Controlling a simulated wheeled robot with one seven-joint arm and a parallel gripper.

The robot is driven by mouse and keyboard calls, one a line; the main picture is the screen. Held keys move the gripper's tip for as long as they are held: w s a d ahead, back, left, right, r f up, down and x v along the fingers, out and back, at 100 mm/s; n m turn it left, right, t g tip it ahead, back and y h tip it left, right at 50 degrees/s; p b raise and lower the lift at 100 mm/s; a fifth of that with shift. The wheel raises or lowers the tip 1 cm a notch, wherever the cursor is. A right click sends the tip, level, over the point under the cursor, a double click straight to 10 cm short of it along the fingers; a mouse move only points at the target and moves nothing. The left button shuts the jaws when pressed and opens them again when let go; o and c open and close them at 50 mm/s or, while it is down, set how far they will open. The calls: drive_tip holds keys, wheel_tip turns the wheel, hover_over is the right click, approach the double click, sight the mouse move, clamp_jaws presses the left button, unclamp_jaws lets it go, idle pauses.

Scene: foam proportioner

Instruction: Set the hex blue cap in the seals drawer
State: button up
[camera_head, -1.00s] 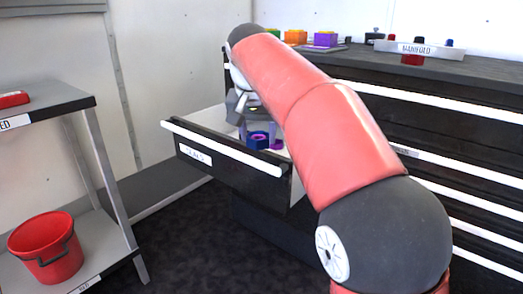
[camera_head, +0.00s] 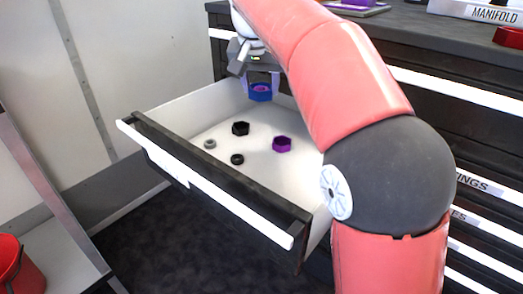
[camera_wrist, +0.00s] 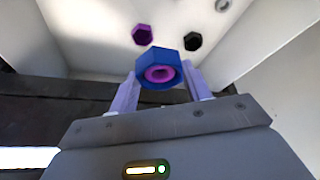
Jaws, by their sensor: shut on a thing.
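The hex blue cap (camera_head: 261,93), with a purple-pink inside, is between the fingers of my gripper (camera_head: 262,82), which is shut on it. In the wrist view the cap (camera_wrist: 160,72) sits between the two pale purple fingertips of my gripper (camera_wrist: 160,85). The open drawer (camera_head: 215,110) is white inside with a black front. The cap is held above the back part of the drawer, apart from its floor. The drawer's label is not readable now.
The drawer holds a purple hex cap (camera_head: 282,144), a black hex cap (camera_head: 240,128), a black ring (camera_head: 237,159) and a grey ring (camera_head: 210,144). Bare floor lies between them. The cabinet top (camera_head: 430,35) carries a MANIFOLD block (camera_head: 480,10). A red bucket (camera_head: 12,265) stands at lower left.

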wheel_tip(320, 180, down, 20)
drive_tip(key=b, duration=0.5)
drive_tip(key=shift+r+b, duration=0.25)
drive_tip(key=shift+b, duration=0.15)
drive_tip(key=shift+f, duration=0.1)
drive_tip(key=o, duration=0.7)
drive_tip(key=shift+o, duration=0.2)
drive_tip(key=p+v, duration=0.2)
drive_tip(key=v, duration=1)
drive_tip(key=shift+p, duration=0.3)
drive_tip(key=shift+s, duration=0.1)
